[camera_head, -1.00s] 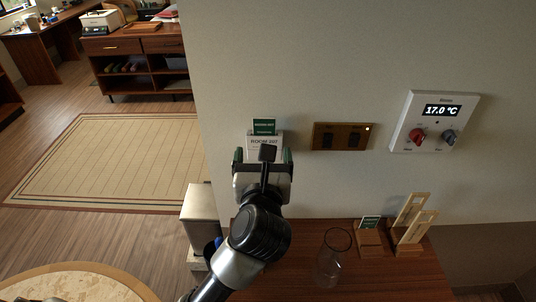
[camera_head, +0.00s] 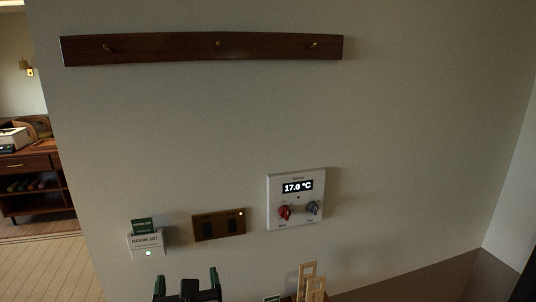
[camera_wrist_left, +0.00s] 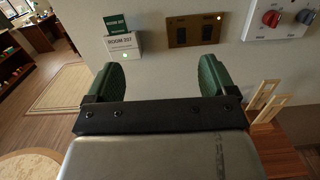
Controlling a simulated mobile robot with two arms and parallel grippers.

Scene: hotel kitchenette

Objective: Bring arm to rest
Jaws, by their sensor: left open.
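My left gripper (camera_head: 187,284) shows at the bottom edge of the head view, below the card holder and switch plate. In the left wrist view its two green fingers (camera_wrist_left: 164,78) are apart with nothing between them. A white card holder (camera_head: 147,243) marked ROOM 207 is on the wall, with a green card (camera_head: 143,226) standing in its top and a lit light on its front. The gripper is apart from it. My right gripper is not in view.
A brass switch plate (camera_head: 219,225) and a white thermostat (camera_head: 296,199) reading 17.0 °C are on the wall. A dark wooden hook rail (camera_head: 204,46) hangs above. Wooden frames (camera_head: 310,284) stand at the bottom. Open floor with a rug (camera_wrist_left: 68,87) lies at left.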

